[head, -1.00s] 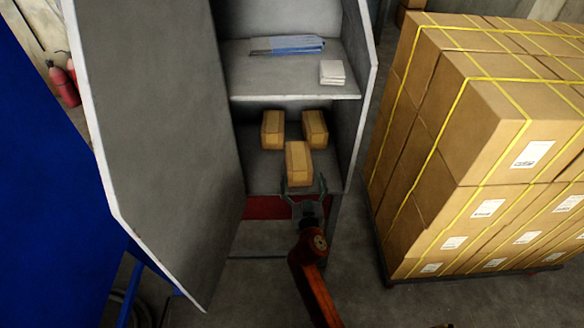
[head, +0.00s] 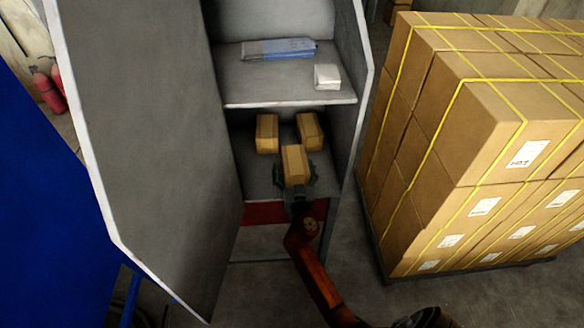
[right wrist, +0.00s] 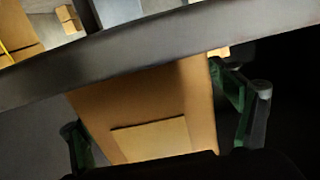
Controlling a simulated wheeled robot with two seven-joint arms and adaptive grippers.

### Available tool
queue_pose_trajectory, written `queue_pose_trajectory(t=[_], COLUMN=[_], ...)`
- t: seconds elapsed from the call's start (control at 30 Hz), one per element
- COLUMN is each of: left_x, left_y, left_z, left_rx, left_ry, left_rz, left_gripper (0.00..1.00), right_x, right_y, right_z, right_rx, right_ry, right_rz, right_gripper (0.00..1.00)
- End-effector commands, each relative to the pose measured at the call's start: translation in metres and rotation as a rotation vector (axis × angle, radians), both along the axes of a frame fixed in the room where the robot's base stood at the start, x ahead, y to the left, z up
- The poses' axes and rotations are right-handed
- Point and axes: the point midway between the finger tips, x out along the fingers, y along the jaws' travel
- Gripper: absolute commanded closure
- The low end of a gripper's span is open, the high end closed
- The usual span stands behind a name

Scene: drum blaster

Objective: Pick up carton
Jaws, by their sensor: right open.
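Three small brown cartons stand on the lower shelf of the grey cabinet. The front carton (head: 295,160) is between the fingers of my right gripper (head: 296,178). The back left carton (head: 267,133) and back right carton (head: 310,131) stand behind it, apart from the gripper. In the right wrist view the front carton (right wrist: 150,105) fills the middle, with one green finger on each side. My right gripper (right wrist: 160,125) is open around it, and a gap shows at least on its left side. My left gripper is not in view.
The lower shelf (head: 258,184) has cabinet walls on both sides and the upper shelf (head: 285,98) above. That holds a blue-and-grey flat item (head: 280,48) and a white stack (head: 327,77). The open cabinet door (head: 150,150) is at left. Strapped large boxes (head: 470,150) stand at right.

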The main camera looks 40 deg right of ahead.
Motion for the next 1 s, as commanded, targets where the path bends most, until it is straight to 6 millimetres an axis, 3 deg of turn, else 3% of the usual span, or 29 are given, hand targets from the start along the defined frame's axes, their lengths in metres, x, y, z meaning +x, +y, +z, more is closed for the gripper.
queue_pose_trajectory(t=[1.0], left_x=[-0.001], left_y=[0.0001], left_z=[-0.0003], left_rx=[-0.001], left_ry=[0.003], left_rz=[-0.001], left_gripper=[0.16], right_x=[0.0001], right_y=[0.0005], right_z=[-0.0001], right_rx=[-0.001], right_ry=[0.0], right_rz=[0.001], right_gripper=[0.84])
